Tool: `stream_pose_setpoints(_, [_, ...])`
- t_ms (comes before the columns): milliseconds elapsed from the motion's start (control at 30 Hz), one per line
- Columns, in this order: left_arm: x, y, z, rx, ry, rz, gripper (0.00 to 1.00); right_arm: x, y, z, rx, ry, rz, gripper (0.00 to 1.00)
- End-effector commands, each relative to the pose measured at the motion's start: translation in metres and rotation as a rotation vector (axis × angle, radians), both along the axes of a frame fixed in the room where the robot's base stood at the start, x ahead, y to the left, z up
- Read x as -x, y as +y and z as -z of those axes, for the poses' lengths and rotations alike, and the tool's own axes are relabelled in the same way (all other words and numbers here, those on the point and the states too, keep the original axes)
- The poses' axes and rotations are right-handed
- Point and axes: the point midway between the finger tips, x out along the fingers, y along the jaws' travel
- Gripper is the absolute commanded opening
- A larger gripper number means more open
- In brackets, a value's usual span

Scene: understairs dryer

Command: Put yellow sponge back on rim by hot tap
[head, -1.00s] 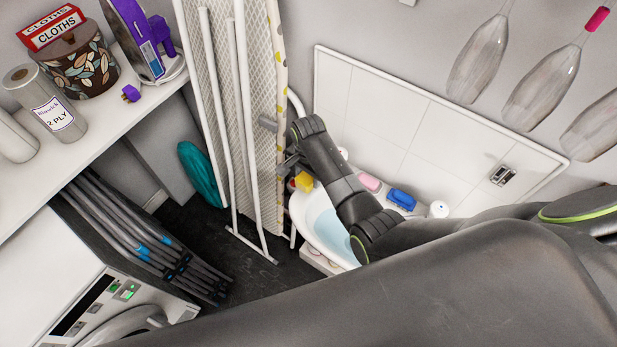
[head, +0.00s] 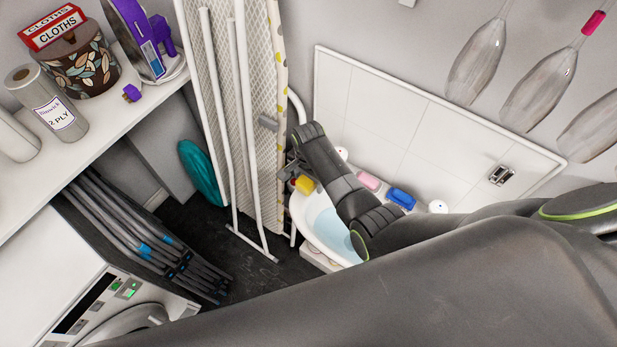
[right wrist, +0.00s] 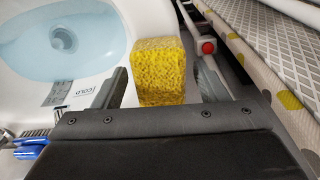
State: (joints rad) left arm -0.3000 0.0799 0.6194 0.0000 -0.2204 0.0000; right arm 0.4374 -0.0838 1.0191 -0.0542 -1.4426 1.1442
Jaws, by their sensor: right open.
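The yellow sponge (head: 305,184) shows at the left end of the white basin (head: 300,208) in the head view. In the right wrist view the sponge (right wrist: 160,68) stands between the two fingers of my right gripper (right wrist: 164,88), beside the basin's rim. The fingers are open, with a gap on the sponge's right side; the left finger is close to it. I cannot tell what the sponge rests on. In the head view my right gripper (head: 297,167) is just above the sponge. A white tap top (head: 342,153) shows behind my arm. My left gripper is out of view.
A pink block (head: 368,181), a blue block (head: 401,198) and another white tap top (head: 438,206) line the basin's back. A folded ironing board (head: 262,100) stands close on the left. A label reading COLD (right wrist: 58,92) lies by the basin water.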

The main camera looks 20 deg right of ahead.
Motion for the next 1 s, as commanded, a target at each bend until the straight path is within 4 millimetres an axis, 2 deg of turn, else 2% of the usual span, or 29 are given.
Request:
stream_pose_setpoints(167, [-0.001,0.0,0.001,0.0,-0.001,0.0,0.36,0.0,0.0,0.001,0.0,0.0,0.0,0.67])
stream_pose_setpoints(333, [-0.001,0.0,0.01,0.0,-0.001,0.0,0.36,0.0,0.0,0.001,0.0,-0.002,0.0,0.67])
stream_pose_setpoints(467, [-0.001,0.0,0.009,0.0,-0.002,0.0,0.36,-0.001,0.0,-0.019,0.0,-0.004,0.001,0.67])
stream_pose_setpoints(700, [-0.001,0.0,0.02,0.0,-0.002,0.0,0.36,0.001,0.0,-0.052,-0.001,-0.005,0.0,0.67])
stream_pose_setpoints(1000, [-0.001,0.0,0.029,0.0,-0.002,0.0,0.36,0.0,0.0,-0.118,-0.001,-0.007,-0.001,0.67])
